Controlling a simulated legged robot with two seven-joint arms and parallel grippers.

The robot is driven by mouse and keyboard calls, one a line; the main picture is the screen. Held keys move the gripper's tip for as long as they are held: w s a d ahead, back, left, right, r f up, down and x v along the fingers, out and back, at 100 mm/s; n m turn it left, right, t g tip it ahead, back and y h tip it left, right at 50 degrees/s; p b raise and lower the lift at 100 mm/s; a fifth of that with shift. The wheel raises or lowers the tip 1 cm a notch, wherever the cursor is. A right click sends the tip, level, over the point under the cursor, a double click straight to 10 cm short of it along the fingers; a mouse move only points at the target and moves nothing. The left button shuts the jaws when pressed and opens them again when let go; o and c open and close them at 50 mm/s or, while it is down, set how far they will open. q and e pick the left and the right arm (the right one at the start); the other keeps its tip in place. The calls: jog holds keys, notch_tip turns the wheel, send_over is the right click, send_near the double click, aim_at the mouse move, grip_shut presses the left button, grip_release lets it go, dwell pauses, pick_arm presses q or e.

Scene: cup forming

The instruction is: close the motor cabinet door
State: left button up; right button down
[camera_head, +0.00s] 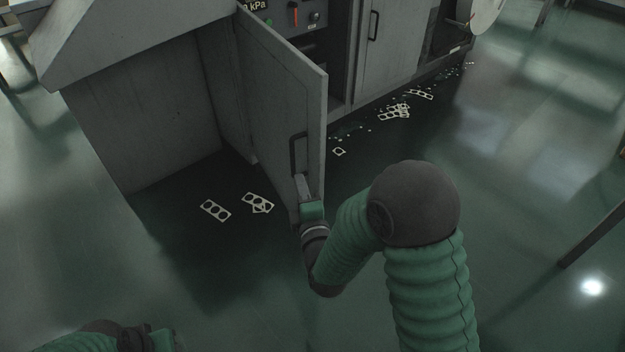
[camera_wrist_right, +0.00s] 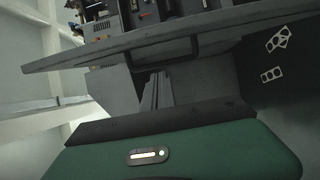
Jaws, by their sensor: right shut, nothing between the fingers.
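The motor cabinet door (camera_head: 280,88) is a grey panel standing wide open, swung out from the grey machine. A dark bar handle (camera_head: 298,153) is on its face near the free edge. My right gripper (camera_head: 303,186) is at the lower part of the door by the free edge, just below the handle. Its fingers are shut and hold nothing. In the right wrist view the door (camera_wrist_right: 120,52) crosses the top with its handle (camera_wrist_right: 165,55), and the gripper fingers (camera_wrist_right: 155,92) point toward it; contact is unclear. My left arm shows at the bottom left, its fingers out of view.
The grey machine (camera_head: 140,125) stands behind the door, with a second, closed door (camera_head: 390,35) to the right. Punched sheet scraps (camera_head: 215,210) and small pieces (camera_head: 395,112) lie on the green floor. A dark leg (camera_head: 595,235) stands at the right.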

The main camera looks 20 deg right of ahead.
aim_at(314, 171)
jog(key=w+d+b, duration=0.1)
jog(key=d, duration=0.1)
jog(key=w+d+b, duration=0.1)
jog(key=w+d, duration=0.1)
jog(key=shift+w+d, duration=0.15)
jog(key=shift+d, duration=0.05)
jog(key=shift+d, duration=0.1)
